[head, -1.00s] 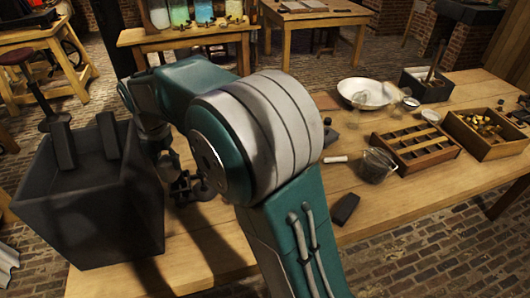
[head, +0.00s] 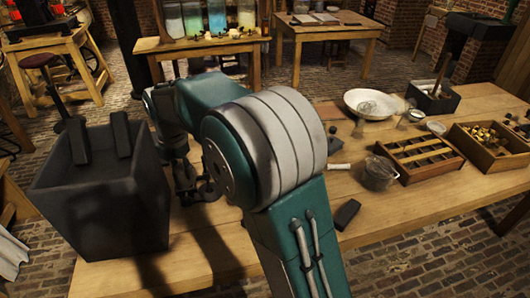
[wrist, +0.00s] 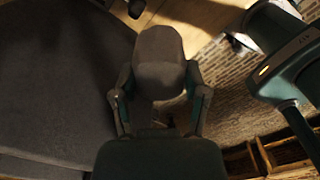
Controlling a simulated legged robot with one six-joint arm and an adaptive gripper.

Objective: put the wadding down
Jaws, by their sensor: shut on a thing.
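My gripper (head: 190,185) hangs low beside the right wall of a tall dark grey bin (head: 115,205), over the table, mostly in the shade of my arm. In the wrist view my gripper (wrist: 160,85) has its two fingers around a grey-brown rounded piece, which I take to be the wadding (wrist: 160,50). The fingers are shut on it. In the head view the piece cannot be made out. The bin's grey surface fills the left of the wrist view (wrist: 55,85).
Two dark blocks (head: 100,141) rise at the bin's rim. A wooden table (head: 290,215) holds a dark block (head: 347,214), a glass jar (head: 376,174), a slatted tray (head: 405,177) and a white bowl (head: 358,98) to the right. Bare wood lies at the front.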

